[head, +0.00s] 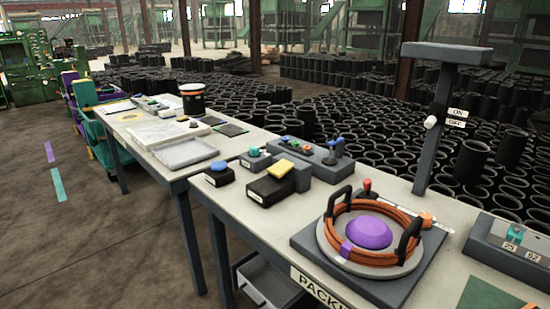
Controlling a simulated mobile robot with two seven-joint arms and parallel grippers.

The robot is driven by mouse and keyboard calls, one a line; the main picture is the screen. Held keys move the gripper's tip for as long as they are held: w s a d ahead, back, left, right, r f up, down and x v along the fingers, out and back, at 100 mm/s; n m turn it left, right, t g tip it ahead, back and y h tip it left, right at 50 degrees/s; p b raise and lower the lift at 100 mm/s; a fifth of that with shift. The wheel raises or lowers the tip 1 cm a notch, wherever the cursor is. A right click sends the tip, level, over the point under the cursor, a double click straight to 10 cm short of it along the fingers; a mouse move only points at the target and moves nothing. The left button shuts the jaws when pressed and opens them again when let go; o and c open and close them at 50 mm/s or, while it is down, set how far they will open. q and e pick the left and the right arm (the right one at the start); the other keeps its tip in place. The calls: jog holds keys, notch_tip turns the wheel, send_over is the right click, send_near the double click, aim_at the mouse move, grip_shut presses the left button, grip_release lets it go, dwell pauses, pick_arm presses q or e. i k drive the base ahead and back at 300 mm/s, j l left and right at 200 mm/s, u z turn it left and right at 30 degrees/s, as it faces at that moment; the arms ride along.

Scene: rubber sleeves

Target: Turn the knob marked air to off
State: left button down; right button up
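No knob label reading air can be made out in the head view. A small white knob or lever (430,122) sits on the grey post (443,125) at the right, beside an ON label (457,112) with an OFF label (456,124) just below it. I cannot tell its setting for sure. A grey control box (318,160) on the table carries small green, orange and blue controls, including a blue-topped one (335,143); their markings are too small to read. Neither of my grippers shows.
The long table (225,130) holds a fixture with an orange coil and purple dome (367,233), a grey box with small switches (510,242), a yellow-topped box (280,177) and a tray (185,152). Black sleeves crowd the floor behind. The floor at left is open.

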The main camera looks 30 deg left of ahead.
aim_at(253, 150)
jog(key=j+z, duration=0.2)
jog(key=j, duration=0.6)
jog(key=k+j+z, duration=0.2)
jog(key=j, duration=0.55)
jog(key=i+j, duration=0.05)
jog(key=i, duration=0.05)
